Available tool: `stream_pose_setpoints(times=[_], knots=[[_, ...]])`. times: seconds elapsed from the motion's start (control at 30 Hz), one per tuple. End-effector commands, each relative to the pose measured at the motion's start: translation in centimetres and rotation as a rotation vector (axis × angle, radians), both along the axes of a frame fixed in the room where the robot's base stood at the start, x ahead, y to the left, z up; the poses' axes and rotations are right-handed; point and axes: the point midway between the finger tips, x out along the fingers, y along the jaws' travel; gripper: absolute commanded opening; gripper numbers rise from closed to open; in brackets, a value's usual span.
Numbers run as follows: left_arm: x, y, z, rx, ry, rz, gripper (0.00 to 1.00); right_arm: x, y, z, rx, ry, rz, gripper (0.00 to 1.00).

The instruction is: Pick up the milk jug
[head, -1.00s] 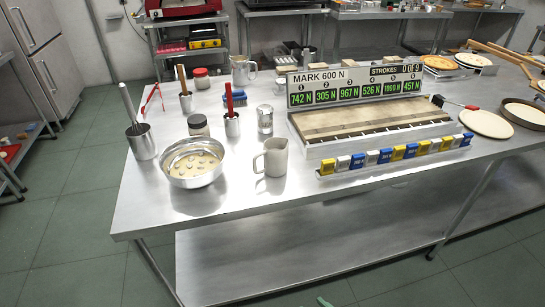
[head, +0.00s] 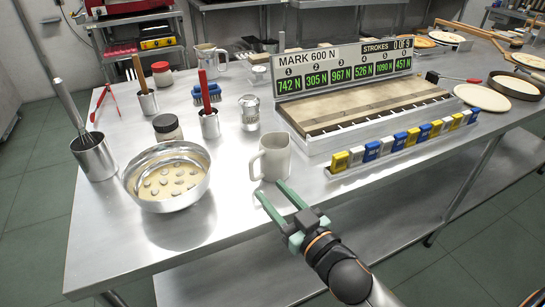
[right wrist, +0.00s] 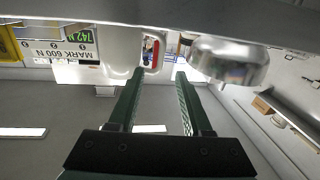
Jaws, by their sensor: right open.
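The milk jug (head: 274,158) is a pale cream jug standing upright near the front edge of the steel table. Its handle points left in the head view. My right gripper (head: 270,190) has green fingers, spread open and empty, just in front of the jug at the table edge. In the right wrist view, which is upside down, the jug (right wrist: 118,50) and its handle show beyond the fingertips of my right gripper (right wrist: 160,74). The fingers look apart from the jug, but the exact gap is hard to tell. My left gripper is not in view.
A steel bowl of batter (head: 168,199) stands left of the jug; it also shows in the right wrist view (right wrist: 228,60). A row of coloured blocks (head: 405,140) and the marked board (head: 365,105) lie right.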

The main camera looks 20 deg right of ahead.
Motion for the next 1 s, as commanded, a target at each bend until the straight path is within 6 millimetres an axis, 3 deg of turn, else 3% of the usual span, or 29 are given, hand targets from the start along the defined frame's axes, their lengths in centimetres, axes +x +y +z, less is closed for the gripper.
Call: stream_pose_setpoints(times=[0.2,0.47,0.8,1.0], knots=[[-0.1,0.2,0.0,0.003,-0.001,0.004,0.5,3.0,0.6,0.1,-0.002,-0.001,0.0,0.49],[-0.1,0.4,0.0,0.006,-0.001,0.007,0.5,4.3,0.8,0.0,0.0,0.001,0.0,0.49],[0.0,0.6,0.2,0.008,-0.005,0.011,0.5,8.3,1.7,0.3,-0.001,0.002,0.0,0.49],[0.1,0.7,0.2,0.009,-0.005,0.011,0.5,9.0,1.8,0.2,-0.002,0.003,0.0,0.49]])
